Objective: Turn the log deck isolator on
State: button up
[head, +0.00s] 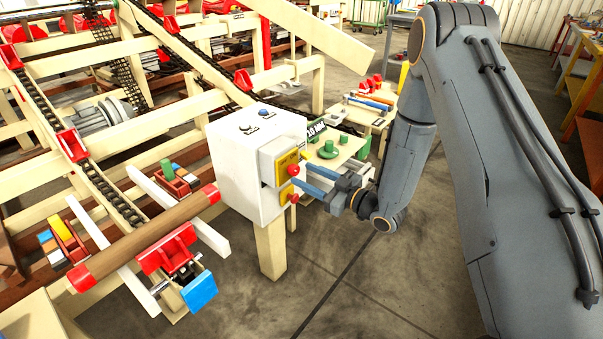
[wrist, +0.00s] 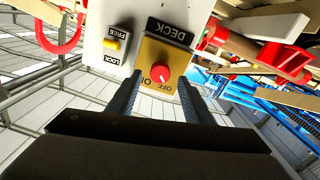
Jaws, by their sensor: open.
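The deck isolator (wrist: 152,52) is a yellow plate with a red knob (wrist: 161,72), beside a "DECK" label, on a white panel. "ON" and "OFF" print appears upside down near the knob in the wrist view; I cannot tell for sure which one the knob's pale mark faces. My gripper (wrist: 157,84) is open, with one finger on each side of the knob in the picture; contact is not clear. In the head view my gripper (head: 301,176) is at the right face of the white cabinet (head: 238,180), close to the red knobs there.
A small yellow FREE/LOCK switch (wrist: 113,44) sits beside the isolator. The cabinet top has a blue button (head: 263,113). A table with green parts (head: 328,150) stands close behind my gripper. The floor (head: 390,285) in front is clear.

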aim_at(293, 170)
jog(key=shift+x, duration=1.15)
jog(key=c, duration=1.1)
jog(key=shift+o, duration=0.2)
